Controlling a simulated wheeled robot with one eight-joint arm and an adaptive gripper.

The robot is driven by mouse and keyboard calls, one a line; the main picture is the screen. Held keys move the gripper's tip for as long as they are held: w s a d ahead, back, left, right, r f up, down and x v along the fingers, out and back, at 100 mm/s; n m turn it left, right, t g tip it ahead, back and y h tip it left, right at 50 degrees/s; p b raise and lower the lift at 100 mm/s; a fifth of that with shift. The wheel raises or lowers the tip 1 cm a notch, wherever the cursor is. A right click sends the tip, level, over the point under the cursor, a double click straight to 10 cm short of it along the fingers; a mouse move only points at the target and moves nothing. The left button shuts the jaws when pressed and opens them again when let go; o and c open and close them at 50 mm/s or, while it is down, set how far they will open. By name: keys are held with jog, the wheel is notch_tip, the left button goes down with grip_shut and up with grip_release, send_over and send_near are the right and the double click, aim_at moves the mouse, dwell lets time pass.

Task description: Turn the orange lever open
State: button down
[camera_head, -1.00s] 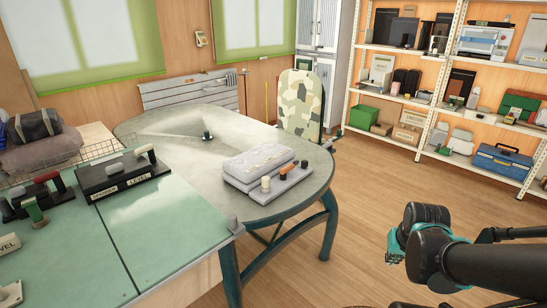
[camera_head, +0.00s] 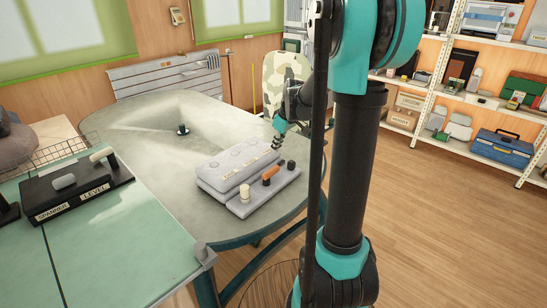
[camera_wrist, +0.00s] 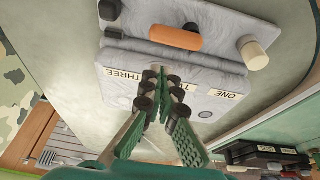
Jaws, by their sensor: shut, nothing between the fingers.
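The orange lever (camera_head: 270,173) lies on the front ledge of a grey marbled block (camera_head: 240,165) on the round grey table. In the wrist view the orange lever (camera_wrist: 175,38) lies sideways, above my fingertips in the picture. A cream knob (camera_head: 244,192) and a black knob (camera_head: 291,165) stand on either side of it. My gripper (camera_head: 278,140) is over the back right of the block. In the wrist view my gripper (camera_wrist: 160,78) has its fingertips together, empty, over the labelled panel, apart from the lever. The fingers partly hide the middle label.
A green-topped table (camera_head: 120,240) with a black labelled block (camera_head: 75,187) adjoins at the left. A small dark post (camera_head: 183,129) stands on the round table. A camouflage chair back (camera_head: 270,82) is behind. Shelves (camera_head: 440,90) line the right wall.

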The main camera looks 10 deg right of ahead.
aim_at(278, 168)
jog(key=x, duration=0.9)
jog(key=shift+f, duration=0.15)
jog(key=shift+s+d+m, duration=0.15)
jog(key=shift+s+m, duration=0.05)
jog(key=shift+m, duration=0.4)
jog(key=m, duration=0.1)
jog(key=s+d+m+h, duration=0.1)
jog(key=m, duration=0.1)
jog(key=shift+t, duration=0.3)
jog(key=m, duration=0.1)
jog(key=s+m+h, duration=0.1)
jog(key=m, duration=0.1)
jog(key=d+m, duration=0.1)
jog(key=shift+s+m+h, duration=0.3)
jog(key=shift+s+h, duration=0.1)
jog(key=shift+s+d, duration=0.2)
jog(key=shift+s, duration=0.5)
